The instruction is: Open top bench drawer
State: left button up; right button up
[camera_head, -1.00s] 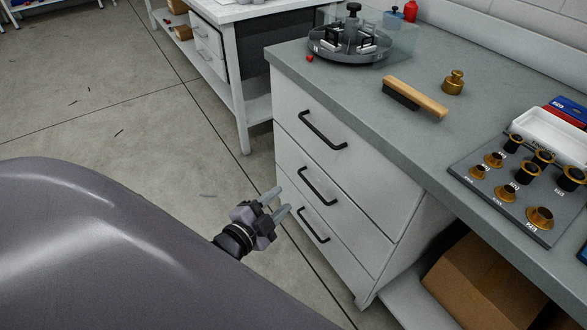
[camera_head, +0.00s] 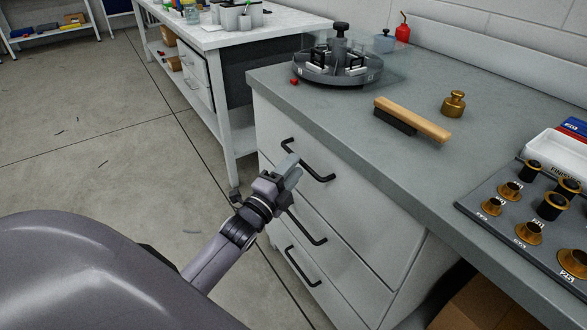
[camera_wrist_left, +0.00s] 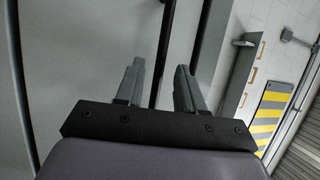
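The bench's top drawer (camera_head: 345,190) has a white front with a black bar handle (camera_head: 318,175); it appears closed. My left gripper (camera_head: 290,165) is at the top drawer's handle, its fingers over the handle's left part in the head view. In the left wrist view the two fingers (camera_wrist_left: 158,88) are apart, with a black bar (camera_wrist_left: 165,50) running between them; I cannot tell whether they touch it. The middle drawer handle (camera_head: 307,228) and the bottom drawer handle (camera_head: 302,267) are below. My right gripper is not in view.
The grey bench top (camera_head: 350,120) overhangs the drawers. On it are a round fixture (camera_head: 340,68), a brush (camera_head: 412,120), a brass weight (camera_head: 453,104) and a rack of brass-rimmed cups (camera_head: 530,215). Another workbench (camera_head: 225,40) stands behind left. Open floor (camera_head: 80,130) lies left.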

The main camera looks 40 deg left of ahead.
pick_arm(q)
jog(key=shift+w+r, duration=0.1)
jog(key=shift+w, duration=0.4)
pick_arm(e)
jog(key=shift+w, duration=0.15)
pick_arm(q)
grip_shut()
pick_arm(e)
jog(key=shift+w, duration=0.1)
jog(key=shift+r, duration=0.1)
